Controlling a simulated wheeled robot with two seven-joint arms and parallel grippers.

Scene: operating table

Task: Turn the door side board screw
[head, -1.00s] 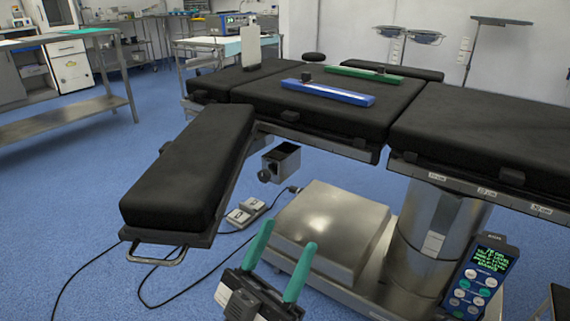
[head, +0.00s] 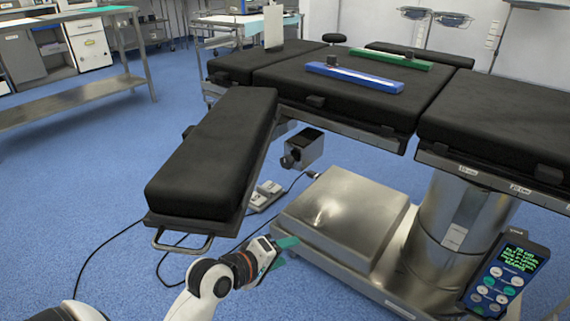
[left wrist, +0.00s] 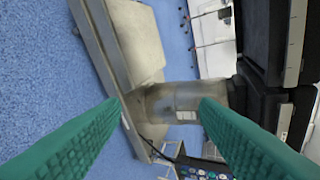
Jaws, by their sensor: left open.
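The side board (head: 215,155) is a long black pad angled out from the operating table (head: 350,75) toward the front left. A grey metal block (head: 308,146) with a dark round knob (head: 288,161) hangs under the table edge, just right of the side board; the knob looks like the screw. My left gripper (head: 284,254) is open and empty, with teal fingers pointing right, low in front of the table base and below the knob. In the left wrist view its fingers (left wrist: 160,100) spread apart before the table column; I cannot make out the knob there. My right gripper is out of view.
The silver table base (head: 345,215) and column (head: 455,220) stand to the right of my left gripper. A hand control (head: 505,272) hangs at the lower right. A foot pedal (head: 266,195) and cables lie on the blue floor. Floor at the left is open.

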